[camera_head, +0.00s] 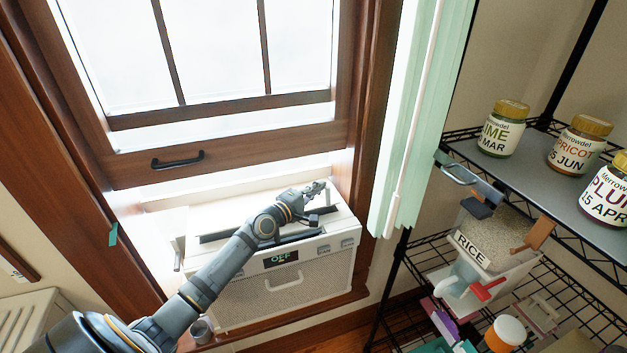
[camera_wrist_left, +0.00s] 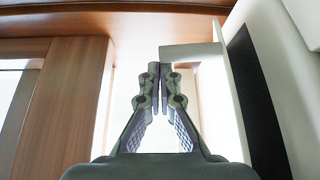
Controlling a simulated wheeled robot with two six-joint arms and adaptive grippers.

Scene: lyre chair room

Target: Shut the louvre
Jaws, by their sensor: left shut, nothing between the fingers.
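The white air conditioner (camera_head: 308,272) sits on the window sill, its display reading OFF. Its louvre appears as a raised white flap in the left wrist view (camera_wrist_left: 222,100), with a dark slot (camera_wrist_left: 262,110) beside it. In the head view a dark slot (camera_head: 214,238) runs along the unit's top, partly hidden by my left arm. My left gripper (camera_head: 318,187) is over the far right part of the top, shut and empty. In the left wrist view its closed fingertips (camera_wrist_left: 160,70) are just left of the flap; contact cannot be told. My right gripper is out of view.
The wooden window sash (camera_head: 230,160) with a black handle (camera_head: 177,160) is behind the unit. Pale green blinds (camera_head: 420,120) hang to its right. A wire shelf (camera_head: 470,165) at the right holds jars and a rice container (camera_head: 480,249). A small grey cup (camera_head: 201,329) stands front left.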

